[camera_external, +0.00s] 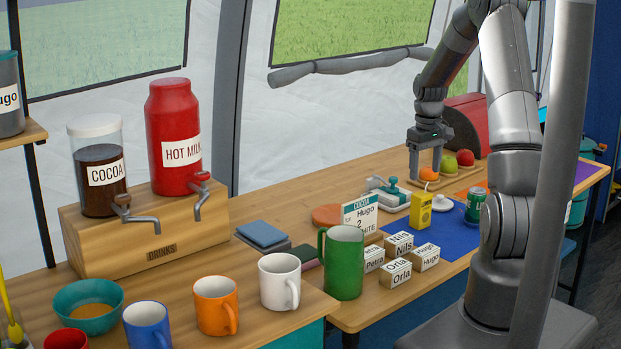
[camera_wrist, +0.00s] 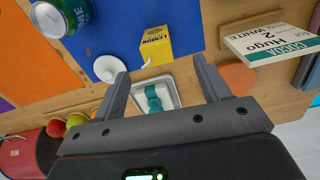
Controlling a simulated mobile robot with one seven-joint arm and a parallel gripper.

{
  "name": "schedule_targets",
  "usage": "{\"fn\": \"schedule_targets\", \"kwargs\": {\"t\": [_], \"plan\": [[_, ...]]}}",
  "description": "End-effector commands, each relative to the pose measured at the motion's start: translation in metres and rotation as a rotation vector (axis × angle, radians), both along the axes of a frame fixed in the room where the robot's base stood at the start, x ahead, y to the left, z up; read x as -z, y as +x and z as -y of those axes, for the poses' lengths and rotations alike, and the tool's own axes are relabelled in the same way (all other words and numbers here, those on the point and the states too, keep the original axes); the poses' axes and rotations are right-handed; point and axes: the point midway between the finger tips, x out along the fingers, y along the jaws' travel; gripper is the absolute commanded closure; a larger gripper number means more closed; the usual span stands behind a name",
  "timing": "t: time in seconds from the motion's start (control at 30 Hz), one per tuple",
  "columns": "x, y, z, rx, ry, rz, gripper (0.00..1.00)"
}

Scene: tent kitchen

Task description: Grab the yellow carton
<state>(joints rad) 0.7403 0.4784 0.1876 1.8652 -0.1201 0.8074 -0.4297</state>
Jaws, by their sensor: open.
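The yellow carton (camera_external: 420,211) stands upright on the blue mat (camera_external: 446,232), among the things on the table. In the wrist view the carton (camera_wrist: 157,42) shows the word LEMON and lies just beyond the fingertips. My gripper (camera_external: 426,178) hangs above the back of the table, behind the carton in the external view. In the wrist view my gripper (camera_wrist: 160,80) has its two fingers spread, with nothing held between them. The carton is apart from both fingers.
A green can (camera_external: 476,205) and a white saucer-like piece (camera_external: 442,203) stand right of the carton. A white tray with a teal-handled item (camera_external: 392,192) sits behind it. A COCOA card (camera_external: 360,215), name blocks (camera_external: 398,271) and a green mug (camera_external: 343,262) stand left and in front.

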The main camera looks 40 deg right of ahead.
Motion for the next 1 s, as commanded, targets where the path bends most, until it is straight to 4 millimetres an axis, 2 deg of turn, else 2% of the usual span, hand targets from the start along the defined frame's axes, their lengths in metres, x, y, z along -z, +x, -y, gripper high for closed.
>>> {"fn": "schedule_targets", "kwargs": {"t": [0.3,0.57,0.83,1.0], "plan": [[0.046,0.0,0.001,0.0,0.003,-0.003,0.31],[0.065,0.003,0.003,0.0,0.002,-0.002,0.31],[0.1,0.01,0.008,0.001,0.003,-0.003,0.31],[0.108,0.01,0.008,0.0,0.001,0.0,0.31]]}}
